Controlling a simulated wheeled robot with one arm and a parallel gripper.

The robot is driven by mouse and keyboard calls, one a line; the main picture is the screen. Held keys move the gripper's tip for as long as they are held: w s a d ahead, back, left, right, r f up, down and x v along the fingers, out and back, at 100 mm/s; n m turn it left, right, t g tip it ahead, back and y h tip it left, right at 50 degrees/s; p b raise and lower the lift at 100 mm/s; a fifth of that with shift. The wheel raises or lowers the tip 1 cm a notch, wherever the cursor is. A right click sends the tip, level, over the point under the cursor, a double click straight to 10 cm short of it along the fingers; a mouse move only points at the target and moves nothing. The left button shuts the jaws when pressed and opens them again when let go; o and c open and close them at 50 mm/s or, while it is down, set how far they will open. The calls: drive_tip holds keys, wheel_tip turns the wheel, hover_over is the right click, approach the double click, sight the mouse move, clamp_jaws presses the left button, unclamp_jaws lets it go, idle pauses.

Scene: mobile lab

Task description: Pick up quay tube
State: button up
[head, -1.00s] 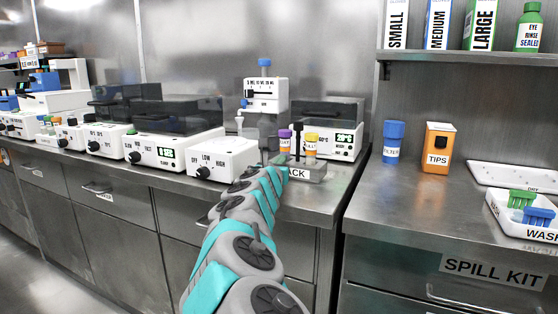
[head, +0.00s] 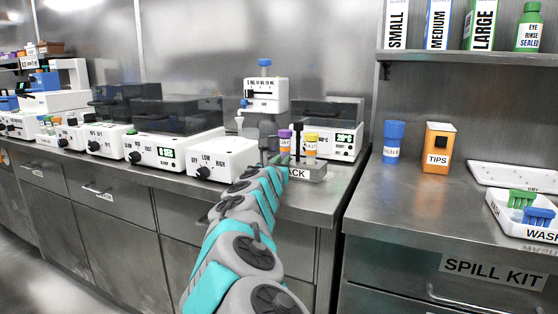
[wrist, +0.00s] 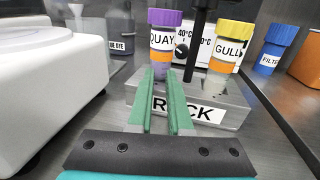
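The quay tube (wrist: 162,42) has a purple cap, a white QUAY label and an orange band. It stands upright in the grey rack (wrist: 235,108), and also shows in the head view (head: 285,138). My gripper (wrist: 160,74) points at its lower part from the front. Its two green fingers have a narrow gap between them, and the tips overlap the tube's base in the wrist view. I cannot tell whether they touch or hold it. In the head view my arm hides most of my gripper (head: 277,160).
The yellow-capped GULL tube (wrist: 230,45) stands right of the quay tube, with a dark post (wrist: 198,35) between them. A white LOW/HIGH device (head: 222,159) is close on the left. A blue filter container (head: 392,140) stands farther right.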

drive_tip(key=o, duration=0.5)
drive_tip(key=shift+s, duration=0.1)
